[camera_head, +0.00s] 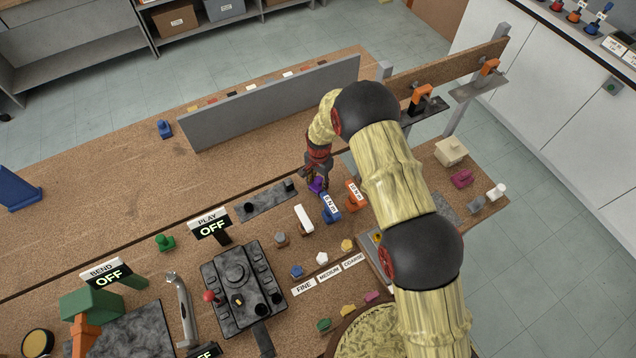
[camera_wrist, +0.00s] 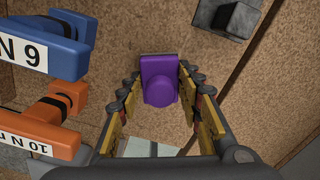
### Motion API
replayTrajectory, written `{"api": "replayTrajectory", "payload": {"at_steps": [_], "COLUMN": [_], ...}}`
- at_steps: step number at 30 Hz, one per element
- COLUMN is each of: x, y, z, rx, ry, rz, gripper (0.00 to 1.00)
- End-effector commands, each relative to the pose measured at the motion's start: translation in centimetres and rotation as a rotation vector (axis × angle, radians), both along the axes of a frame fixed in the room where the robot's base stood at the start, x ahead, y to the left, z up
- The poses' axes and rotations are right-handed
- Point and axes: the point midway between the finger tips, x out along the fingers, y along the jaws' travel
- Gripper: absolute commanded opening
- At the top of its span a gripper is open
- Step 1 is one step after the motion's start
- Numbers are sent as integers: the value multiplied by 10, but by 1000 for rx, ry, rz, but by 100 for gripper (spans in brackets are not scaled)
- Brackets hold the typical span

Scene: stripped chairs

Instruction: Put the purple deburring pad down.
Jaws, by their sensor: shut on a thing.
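The purple deburring pad (camera_head: 316,185) is at the end of my gripper (camera_head: 317,178), over the cork-brown bench near its middle. In the wrist view the pad (camera_wrist: 159,80) shows as a purple block with a rounded knob, and the fingers of my gripper (camera_wrist: 159,98) are on either side of it. My gripper is shut on the pad. I cannot tell whether the pad's underside touches the bench (camera_wrist: 115,40).
A blue labelled tool (camera_head: 330,208) and an orange one (camera_head: 354,195) stand close to the pad; in the wrist view they are at left. A dark grey plate with a block (camera_head: 265,203) lies to the left. A grey upright panel (camera_head: 270,105) stands behind.

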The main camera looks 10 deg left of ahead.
Motion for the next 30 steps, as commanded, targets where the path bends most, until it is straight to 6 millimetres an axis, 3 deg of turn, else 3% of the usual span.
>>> {"api": "replayTrajectory", "payload": {"at_steps": [3, 13, 14, 23, 30], "x": [1, 1, 1, 0, 0], "y": [1, 0, 0, 0, 0], "z": [-9, -13, -13, -12, -12], "rx": [0, 0, 0, 0, 0], "ry": [-1, -1, -1, -1, -1], "rz": [0, 0, 0, 0, 0], "gripper": [8, 8, 36, 53, 54]}}
